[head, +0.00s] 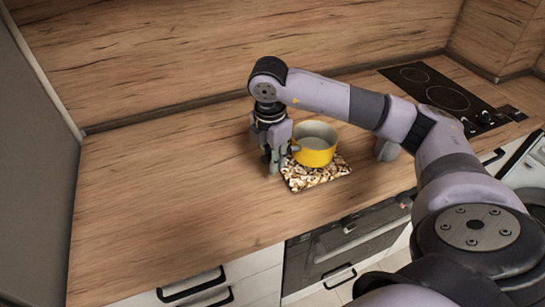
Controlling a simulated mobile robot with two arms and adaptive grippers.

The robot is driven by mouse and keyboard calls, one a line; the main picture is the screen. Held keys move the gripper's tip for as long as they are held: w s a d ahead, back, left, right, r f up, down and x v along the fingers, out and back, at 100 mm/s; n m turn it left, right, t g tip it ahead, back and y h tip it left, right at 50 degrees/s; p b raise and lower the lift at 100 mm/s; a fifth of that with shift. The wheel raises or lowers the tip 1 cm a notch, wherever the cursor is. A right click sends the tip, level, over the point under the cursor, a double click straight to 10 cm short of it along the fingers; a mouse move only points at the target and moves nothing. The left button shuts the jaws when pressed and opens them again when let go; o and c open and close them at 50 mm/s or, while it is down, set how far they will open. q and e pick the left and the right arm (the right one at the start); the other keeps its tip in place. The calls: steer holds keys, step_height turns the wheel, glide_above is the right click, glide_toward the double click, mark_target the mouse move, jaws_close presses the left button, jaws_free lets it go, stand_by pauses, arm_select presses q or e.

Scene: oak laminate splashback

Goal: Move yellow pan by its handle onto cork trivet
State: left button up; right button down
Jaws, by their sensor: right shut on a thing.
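The yellow pan (316,156) has a pale grey inside and sits upright over the back part of the cork trivet (318,177). The trivet is a square mat with a mottled brown and cream surface. Whether the pan's base touches the trivet all round cannot be told. My right gripper (277,160) points down at the pan's left side, shut on the pan's handle, which is mostly hidden by the fingers. My left gripper is not in view.
The wooden counter (170,185) is clear to the left. A black hob (440,90) lies at the back right. A grey object (386,150) stands right of the pan, partly behind my arm. The splashback (200,45) rises behind; drawers and an oven (345,240) are below the front edge.

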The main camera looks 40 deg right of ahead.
steer(key=shift+f+b, duration=0.5)
stand_by(0.7)
steer(key=c, duration=1.4)
jaws_free()
steer(key=shift+o, duration=0.2)
steer(key=shift+f, duration=0.1)
steer(key=shift+a, duration=0.1)
steer(key=a, duration=0.6)
steer(key=shift+s+a+p, duration=0.35)
steer(key=shift+s+a, duration=0.05)
step_height(320, 180, up, 7)
steer(key=p, duration=0.4)
steer(key=shift+p, duration=0.3)
